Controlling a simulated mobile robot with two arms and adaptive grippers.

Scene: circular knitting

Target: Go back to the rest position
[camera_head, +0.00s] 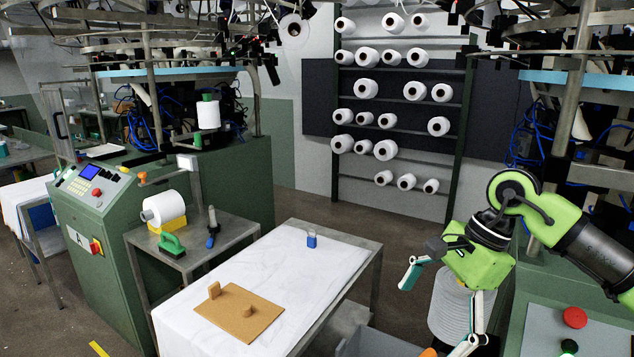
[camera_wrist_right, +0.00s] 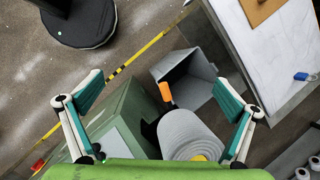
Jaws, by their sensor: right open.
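My right gripper (camera_head: 441,308) is at the right of the head view, its two fingers spread wide with nothing between them. In the right wrist view the open fingers (camera_wrist_right: 160,92) stand to either side, pointing down toward the floor area. A large grey-white ribbed cylinder (camera_head: 447,296) stands behind and below the gripper, partly covered by it. The cylinder also shows between the finger bases in the wrist view (camera_wrist_right: 188,136). My left gripper is not in view.
A white-topped table (camera_head: 300,262) bears a brown board (camera_head: 238,308) and a small blue item (camera_head: 312,239). A grey bin (camera_wrist_right: 188,80) with an orange-handled item (camera_wrist_right: 166,92) stands beside the cylinder. A green machine (camera_head: 533,318) with a red button (camera_head: 574,317) is close at right.

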